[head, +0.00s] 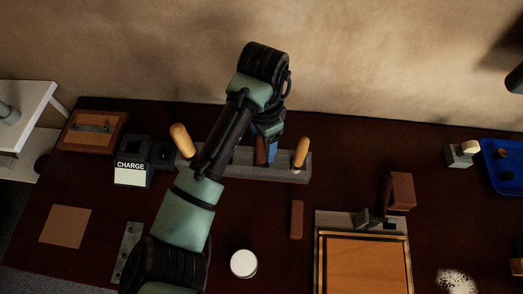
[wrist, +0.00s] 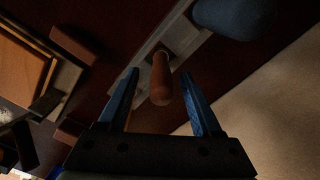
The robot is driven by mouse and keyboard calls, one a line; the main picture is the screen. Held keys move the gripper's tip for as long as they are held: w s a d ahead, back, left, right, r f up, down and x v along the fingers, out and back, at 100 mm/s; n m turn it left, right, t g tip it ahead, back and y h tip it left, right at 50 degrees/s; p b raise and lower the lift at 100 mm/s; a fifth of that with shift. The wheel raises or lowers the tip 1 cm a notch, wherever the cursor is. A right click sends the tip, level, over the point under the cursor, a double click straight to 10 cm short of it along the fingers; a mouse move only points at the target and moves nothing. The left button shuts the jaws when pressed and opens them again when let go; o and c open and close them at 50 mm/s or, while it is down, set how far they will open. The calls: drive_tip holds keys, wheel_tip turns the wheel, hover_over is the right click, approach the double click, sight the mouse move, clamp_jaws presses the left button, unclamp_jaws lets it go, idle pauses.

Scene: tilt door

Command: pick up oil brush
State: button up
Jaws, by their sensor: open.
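A grey rack (head: 235,171) stands near the back of the dark table and holds several upright tools. The middle one has a reddish-brown handle (head: 261,152); the handle also shows in the wrist view (wrist: 161,80). I take it for the oil brush, but its lower end is hidden in the rack. My gripper (head: 269,147) is above the rack with its blue fingers pointing down. In the wrist view my gripper (wrist: 158,75) is open, with one finger on each side of the handle and visible gaps between.
A CHARGE box (head: 131,174) is left. A reddish block (head: 296,220), white round lid (head: 243,264) and wooden tray (head: 363,265) lie in front. A wall rises behind the table.

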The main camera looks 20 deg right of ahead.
sight(261, 153)
drive_tip(key=f, duration=0.4)
drive_tip(key=shift+a+f, duration=0.2)
drive_tip(key=shift+c, duration=0.3)
clamp_jaws()
